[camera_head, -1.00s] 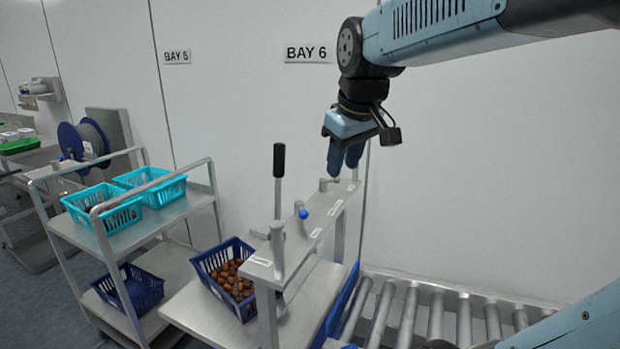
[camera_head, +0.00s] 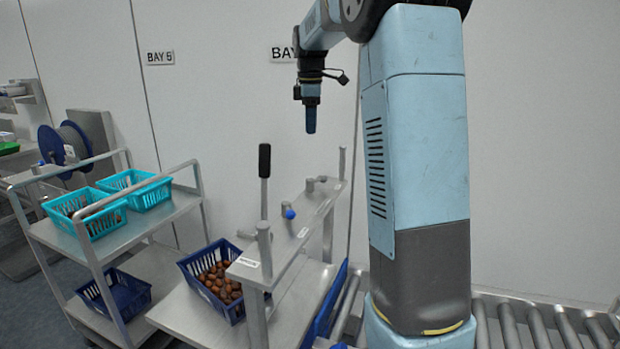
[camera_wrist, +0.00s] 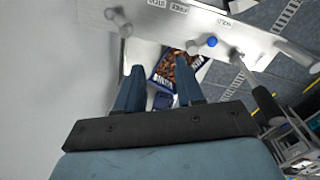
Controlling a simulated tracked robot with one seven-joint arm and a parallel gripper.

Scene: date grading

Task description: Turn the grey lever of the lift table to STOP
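The lift table's raised grey panel (camera_head: 292,250) carries several controls. Towards its far end is a short grey lever (camera_head: 316,184), which also shows at the upper left in the wrist view (camera_wrist: 117,19). The lever's exact setting is too small to tell, and the panel's labels are not clearly readable. My gripper (camera_head: 311,118) hangs pointing down above the panel's far end, apart from the lever. In the wrist view my gripper (camera_wrist: 160,82) is open, with nothing between its fingers.
A blue-knobbed lever (camera_head: 289,212) and a tall black-handled lever (camera_head: 264,162) stand nearer on the panel. A blue crate (camera_head: 232,309) of dates sits below. A trolley with turquoise baskets (camera_head: 84,213) is left; a roller conveyor (camera_head: 545,318) is right. The wall is behind.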

